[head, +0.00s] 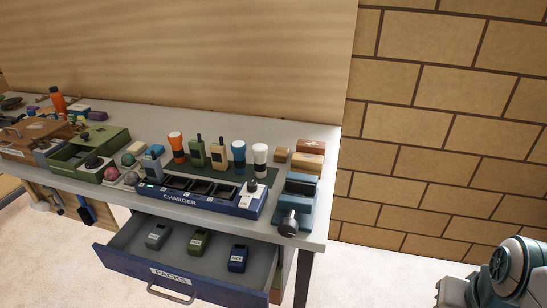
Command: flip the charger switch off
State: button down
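The charger (225,207) is a long, low dark blue unit marked CHARGER near the front edge of the workbench. It has a row of dark slots. A small white and dark piece (252,187) stands up at its right end; I cannot tell if it is the switch or which way it is set. A small greenish spot shows at the charger's left end, too small to read. My gripper is out of view; only part of my own arm shows at the lower right, well apart from the bench.
An open drawer (115,259) marked PACKS juts out below the charger, holding three packs. A blue-grey vise (300,187) with a dark knob stands right of the charger. Torches and radios (218,152) stand behind it. A green box (107,140) is to the left. Floor at right is clear.

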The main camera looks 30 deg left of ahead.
aim_at(245, 201)
jog(key=u, duration=0.45)
jog(key=i, duration=1.05)
jog(key=u, duration=0.45)
